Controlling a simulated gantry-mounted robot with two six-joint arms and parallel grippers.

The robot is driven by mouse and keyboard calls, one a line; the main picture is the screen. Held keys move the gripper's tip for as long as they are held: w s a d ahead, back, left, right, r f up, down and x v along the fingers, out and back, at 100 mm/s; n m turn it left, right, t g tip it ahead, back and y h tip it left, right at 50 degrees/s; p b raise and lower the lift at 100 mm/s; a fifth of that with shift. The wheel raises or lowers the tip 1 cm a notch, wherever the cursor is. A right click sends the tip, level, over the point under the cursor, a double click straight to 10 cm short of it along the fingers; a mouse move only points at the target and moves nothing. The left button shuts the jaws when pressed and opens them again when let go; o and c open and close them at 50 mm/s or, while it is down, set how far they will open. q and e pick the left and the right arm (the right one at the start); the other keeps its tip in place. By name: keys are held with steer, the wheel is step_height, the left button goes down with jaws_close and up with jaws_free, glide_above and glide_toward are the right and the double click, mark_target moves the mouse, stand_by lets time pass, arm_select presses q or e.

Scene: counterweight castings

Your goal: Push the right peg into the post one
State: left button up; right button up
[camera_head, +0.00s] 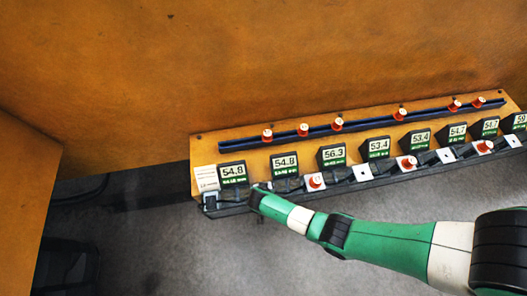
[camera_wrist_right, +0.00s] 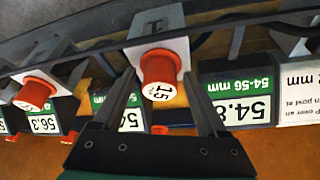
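A red peg with a pale, numbered face (camera_wrist_right: 160,78) stands at a white plate (camera_wrist_right: 158,38) in the right wrist view. My right gripper (camera_wrist_right: 160,82) has its two dark fingers on either side of this peg, with narrow gaps beside its face. In the head view my right gripper (camera_head: 256,196) is at the left end of the panel's front edge and hides this peg. The post behind the peg is hidden. Displays reading 54.8 stand at the panel's left end (camera_head: 232,174) and beside it (camera_head: 285,163). My left gripper is not in view.
A dark rail (camera_head: 365,121) with several red pegs runs along the back of the orange panel (camera_head: 205,150). Another red peg (camera_head: 315,181) sits in the front row to the right. A white card (camera_head: 206,179) stands at the left end. Grey floor lies in front.

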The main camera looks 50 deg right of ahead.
steer(key=o, duration=0.3)
steer(key=p+v, duration=0.4)
steer(key=v, duration=0.7)
steer(key=shift+r, duration=0.35)
stand_by(0.4)
